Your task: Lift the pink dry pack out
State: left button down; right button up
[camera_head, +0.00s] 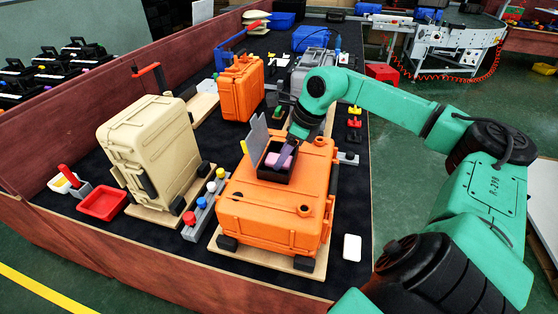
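The pink dry pack (273,159) is a small pinkish-purple block inside a small open black box (263,174). The box sits on top of the large orange case (265,218) in the middle. A grey flap (254,137) stands upright at the box's left rear side. My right gripper (287,154) reaches down from the green arm into the box, right at the pack. It partly hides the pack, and whether its fingers grip the pack is too small to tell. My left gripper is not in view.
A tan case (145,145) stands on the left, with a red tray (102,203) by it. A panel with coloured buttons (204,202) lies between the cases. Another orange case (241,88) stands behind. A white block (352,247) lies at the right edge of the black table surface.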

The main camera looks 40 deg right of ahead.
notch_tip(320, 180, up, 27)
jog(key=p, duration=1.6)
